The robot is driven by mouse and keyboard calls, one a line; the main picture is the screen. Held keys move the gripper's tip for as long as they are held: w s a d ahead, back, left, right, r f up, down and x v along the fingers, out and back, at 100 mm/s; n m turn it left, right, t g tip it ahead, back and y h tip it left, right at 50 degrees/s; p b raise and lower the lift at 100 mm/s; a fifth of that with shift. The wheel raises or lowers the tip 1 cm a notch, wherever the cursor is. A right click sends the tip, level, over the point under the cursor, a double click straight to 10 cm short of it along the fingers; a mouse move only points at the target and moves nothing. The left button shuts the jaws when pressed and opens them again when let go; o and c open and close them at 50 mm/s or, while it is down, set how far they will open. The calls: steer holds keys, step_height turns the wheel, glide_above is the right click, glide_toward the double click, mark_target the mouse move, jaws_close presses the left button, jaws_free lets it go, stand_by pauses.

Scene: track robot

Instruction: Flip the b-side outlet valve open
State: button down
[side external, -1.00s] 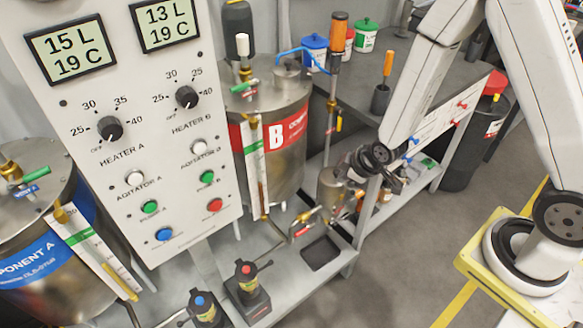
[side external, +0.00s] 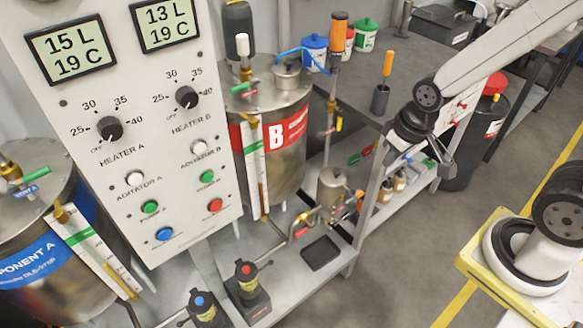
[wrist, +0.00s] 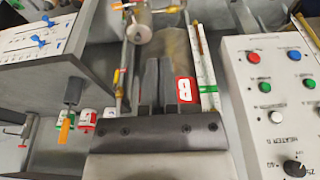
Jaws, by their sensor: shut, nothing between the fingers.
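The component B tank (side external: 277,145) stands behind the panel, with a red B label; it also shows in the wrist view behind the fingers (wrist: 178,55). Low in front of it, a pipe carries a small valve with a red handle (side external: 301,232), which looks like the b-side outlet valve; its exact handle angle is too small to tell. A metal canister (side external: 332,186) sits just right of it. My gripper (side external: 446,168) is right of the canister, well apart from the valve. In the wrist view my gripper (wrist: 158,70) has its fingers together and empty.
The control panel (side external: 130,120) stands left of the tank. A vertical pipe with an orange-topped part (side external: 339,28) rises beside the tank. A grey workbench (side external: 375,85) stands behind, with bottles (side external: 392,188) on its lower shelf.

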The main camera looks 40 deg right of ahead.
steer(key=c, duration=0.9)
jaws_free()
steer(key=shift+w+a+f+m, duration=0.15)
steer(key=shift+w+f+m, duration=0.25)
steer(key=shift+w, duration=0.15)
steer(key=m+g+y, duration=0.1)
steer(key=m+y, duration=0.3)
steer(key=m, duration=0.9)
glide_above(303, 231)
steer(key=s+d, duration=0.3)
step_height(303, 231, down, 21)
steer(key=f+m, duration=0.1)
steer(key=f, duration=0.2)
steer(key=w+f+m, duration=0.1)
steer(key=f, duration=0.2)
steer(key=f+m, duration=0.2)
steer(key=f, duration=0.2)
steer(key=shift+w+d+f+t, duration=0.1)
steer(key=shift+w+d+t, duration=0.05)
steer(key=shift+w+t, duration=0.15)
steer(key=shift+f, duration=0.15)
steer(key=shift+a+x, duration=0.2)
steer(key=shift+x, duration=3.55)
